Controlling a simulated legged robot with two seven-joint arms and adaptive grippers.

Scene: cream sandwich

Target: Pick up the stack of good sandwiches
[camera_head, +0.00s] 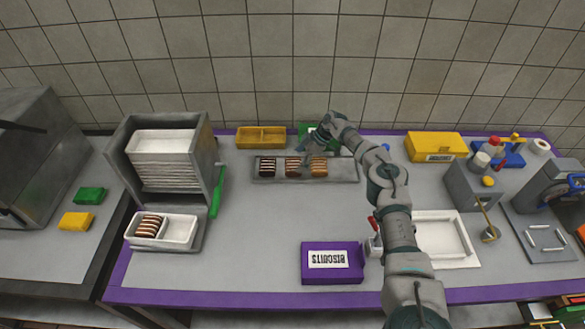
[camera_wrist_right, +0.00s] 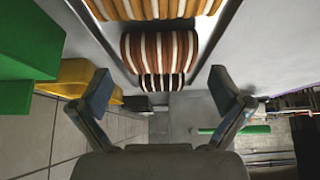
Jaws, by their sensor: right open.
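A grey tray (camera_head: 345,170) at the back of the counter holds three stacks of striped sandwiches: a dark stack (camera_head: 267,167) at left, a brown-and-white stack (camera_head: 293,167) in the middle and an orange-and-white stack (camera_head: 319,167) at right. My right gripper (camera_head: 307,147) is over the tray's back side, its fingers small in the head view. In the right wrist view my right gripper (camera_wrist_right: 165,89) is open and empty, with the brown stack (camera_wrist_right: 160,52) ahead between the finger lines, the orange stack (camera_wrist_right: 150,8) above and the dark stack (camera_wrist_right: 161,82) below. My left gripper is out of view.
A yellow bin (camera_head: 260,138) and a green bin (camera_head: 305,129) stand behind the tray. A white container (camera_head: 180,233) with another brown-and-white stack (camera_head: 148,226) is below the dispenser at left. A purple biscuits box (camera_head: 332,277) is at front. The counter's middle left is clear.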

